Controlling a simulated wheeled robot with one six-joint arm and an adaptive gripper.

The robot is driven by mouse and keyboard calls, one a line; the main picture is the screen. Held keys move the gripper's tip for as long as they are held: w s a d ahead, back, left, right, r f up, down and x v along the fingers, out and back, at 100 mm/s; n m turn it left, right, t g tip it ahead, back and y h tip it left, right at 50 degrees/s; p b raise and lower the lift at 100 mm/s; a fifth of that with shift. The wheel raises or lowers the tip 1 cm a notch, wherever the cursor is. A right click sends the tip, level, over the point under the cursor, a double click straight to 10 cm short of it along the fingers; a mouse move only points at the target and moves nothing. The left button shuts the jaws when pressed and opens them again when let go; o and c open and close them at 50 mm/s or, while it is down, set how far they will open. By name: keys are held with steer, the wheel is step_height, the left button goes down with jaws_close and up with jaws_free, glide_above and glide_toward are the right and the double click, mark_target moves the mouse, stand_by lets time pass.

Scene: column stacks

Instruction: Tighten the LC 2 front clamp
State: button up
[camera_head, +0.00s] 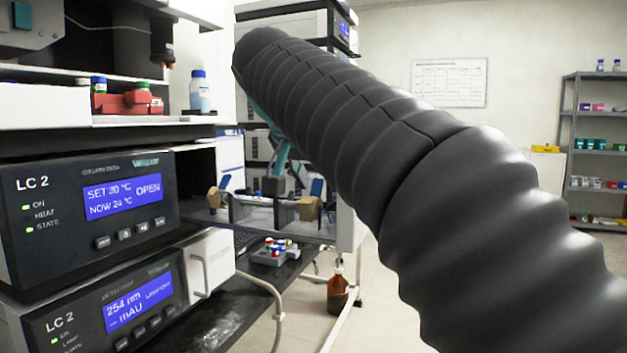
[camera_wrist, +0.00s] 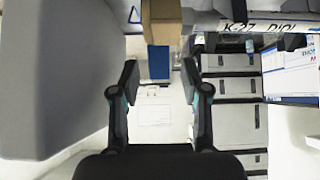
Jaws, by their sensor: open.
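The LC 2 column unit (camera_head: 90,215) stands at the left in the head view, its display reading SET 30 °C, NOW 24 °C, OPEN. To its right, a tan clamp block (camera_head: 216,198) and another tan block (camera_head: 308,208) sit at either end of a horizontal piece. I cannot tell for sure which is the front clamp. In the wrist view, a tan block (camera_wrist: 161,22) with a blue part (camera_wrist: 158,62) lies ahead of my gripper (camera_wrist: 160,80). The gripper is open and empty, its fingers on either side of the blue part's line. In the head view my arm hides most of it.
A second LC 2 module (camera_head: 110,305) sits below. Bottles and a red rack (camera_head: 122,103) stand on top. A vial rack (camera_head: 272,253) is on the dark bench, a brown bottle (camera_head: 338,292) beyond.

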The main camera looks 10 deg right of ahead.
steer(key=shift+w+d+f, duration=0.2)
steer(key=shift+w+f, duration=0.05)
steer(key=shift+f, duration=0.05)
jaws_close()
steer(key=shift+w+d+f+g+y, duration=0.2)
steer(key=shift+w+d+g+y, duration=0.1)
steer(key=shift+g+y, duration=0.3)
steer(key=shift+w+f+g, duration=0.1)
steer(key=shift+f+g, duration=0.1)
steer(key=shift+g, duration=0.4)
jaws_free()
